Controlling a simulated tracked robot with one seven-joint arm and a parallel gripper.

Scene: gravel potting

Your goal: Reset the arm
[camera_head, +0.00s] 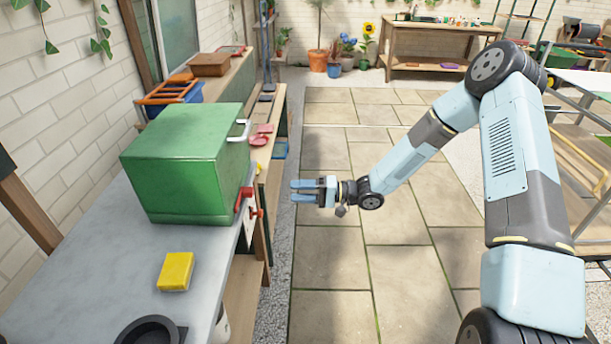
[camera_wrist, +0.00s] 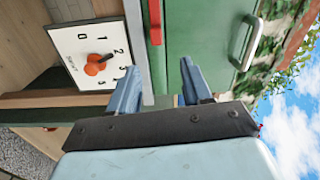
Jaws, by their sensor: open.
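My gripper (camera_head: 304,190) is held out over the paved floor, to the right of the bench edge, with its fingers pointing left. Its two blue fingers stand apart with nothing between them, also in the wrist view (camera_wrist: 160,85). Left of it, a green box (camera_head: 185,165) with a pale handle (camera_head: 239,130) stands on the grey worktop (camera_head: 95,235). In the wrist view the green box (camera_wrist: 205,45) and a white dial panel (camera_wrist: 92,55) with an orange-red knob (camera_wrist: 96,64) lie beyond the fingers. The gripper appears apart from them.
A yellow sponge (camera_head: 175,271) and a dark round pan (camera_head: 150,331) are on the worktop. A red lever (camera_head: 243,198) sticks out at the box's front corner. The paved floor (camera_head: 330,260) is open. A wooden table (camera_head: 440,60) with potted plants beside it stands at the back.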

